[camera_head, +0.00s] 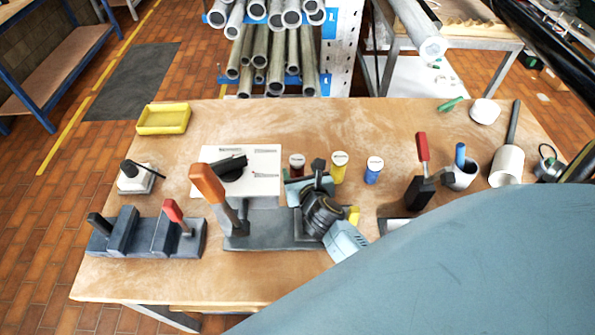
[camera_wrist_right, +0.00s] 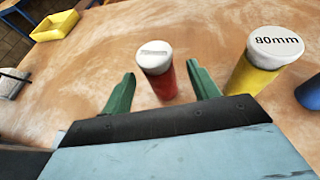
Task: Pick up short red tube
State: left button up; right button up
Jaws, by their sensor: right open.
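The short red tube (camera_wrist_right: 165,84) stands upright on the table with a white cap on top. In the head view the red tube (camera_head: 297,171) stands just beyond my right gripper, its lower part hidden. My right gripper (camera_wrist_right: 161,78) is open, with one green finger on each side of the tube in the wrist view. I cannot tell whether the fingers touch it. The right gripper (camera_head: 309,184) also shows in the head view, partly hidden by its own wrist. My left gripper is in neither view.
A yellow tube (camera_head: 339,168) marked 80mm stands close on the right, and a blue tube (camera_head: 373,171) beyond it. A grey fixture with an orange-handled lever (camera_head: 207,184) stands left of my gripper. A yellow tray (camera_head: 163,119) lies at the back left.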

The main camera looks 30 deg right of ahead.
jog(key=b+x, duration=0.1)
jog(key=x, duration=0.4)
jog(key=shift+f, duration=0.15)
jog(key=c, duration=1.1)
